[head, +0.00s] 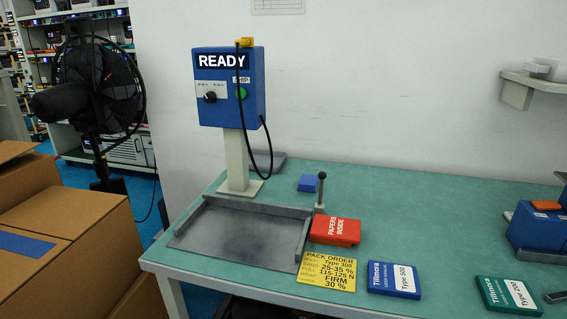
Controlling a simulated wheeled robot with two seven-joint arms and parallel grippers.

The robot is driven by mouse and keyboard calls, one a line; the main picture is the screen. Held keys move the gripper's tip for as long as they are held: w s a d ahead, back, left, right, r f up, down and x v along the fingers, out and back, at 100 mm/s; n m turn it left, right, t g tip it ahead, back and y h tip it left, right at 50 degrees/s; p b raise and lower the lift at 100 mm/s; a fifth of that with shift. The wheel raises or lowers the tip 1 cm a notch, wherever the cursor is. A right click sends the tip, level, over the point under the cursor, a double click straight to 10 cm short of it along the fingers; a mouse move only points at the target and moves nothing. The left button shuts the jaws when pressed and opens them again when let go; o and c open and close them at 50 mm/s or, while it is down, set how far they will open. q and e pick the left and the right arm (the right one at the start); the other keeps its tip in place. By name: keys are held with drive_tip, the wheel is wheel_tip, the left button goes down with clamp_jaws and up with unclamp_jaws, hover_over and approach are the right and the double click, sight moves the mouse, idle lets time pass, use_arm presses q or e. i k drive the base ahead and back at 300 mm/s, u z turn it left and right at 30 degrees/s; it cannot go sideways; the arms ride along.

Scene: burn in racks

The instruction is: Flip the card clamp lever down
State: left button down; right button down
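A lever (320,190) with a dark knob and a thin grey shaft stands upright on the table in the head view. It rises from a small light base just behind the red "PAPERS INSIDE" packet (335,231), near the right side of the grey metal tray (240,235). The packet hides part of what is around the lever's foot, so I cannot tell what the lever clamps. Neither of my grippers can be made out in this view.
A blue "READY" box (229,87) on a post stands behind the tray, its black cable hanging. A yellow order card (327,271), blue booklet (394,279) and green booklet (509,295) lie in front. Blue equipment (537,226) stands right. The table's middle right is clear.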

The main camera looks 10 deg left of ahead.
sight(321, 175)
drive_tip(key=u, duration=0.4)
drive_tip(key=i, duration=0.35)
drive_tip(key=u, duration=0.35)
